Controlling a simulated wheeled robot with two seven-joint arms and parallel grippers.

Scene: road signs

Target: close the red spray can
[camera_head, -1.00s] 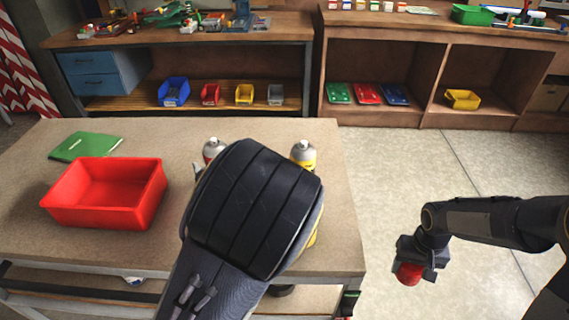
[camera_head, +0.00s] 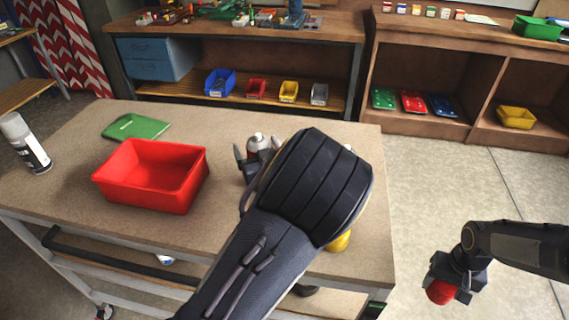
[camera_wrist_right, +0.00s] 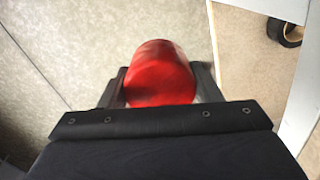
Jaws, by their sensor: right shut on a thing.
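My right gripper (camera_head: 441,291) is shut on a red cap (camera_head: 437,293), out over the floor beyond the table's right edge. In the right wrist view the cap (camera_wrist_right: 160,72) sits between both fingers. A spray can with a pale domed top (camera_head: 258,142) stands on the table (camera_head: 225,242), mostly hidden by my left gripper (camera_head: 257,160). The left gripper's fingers are beside the can; whether they press on it cannot be told. The can's body colour is hidden.
A yellow can (camera_head: 340,241) is mostly hidden behind my left arm. A red bin (camera_head: 150,205), a green booklet (camera_head: 136,127) and a white and black spray can (camera_head: 27,145) are on the table. Shelves with small bins are behind.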

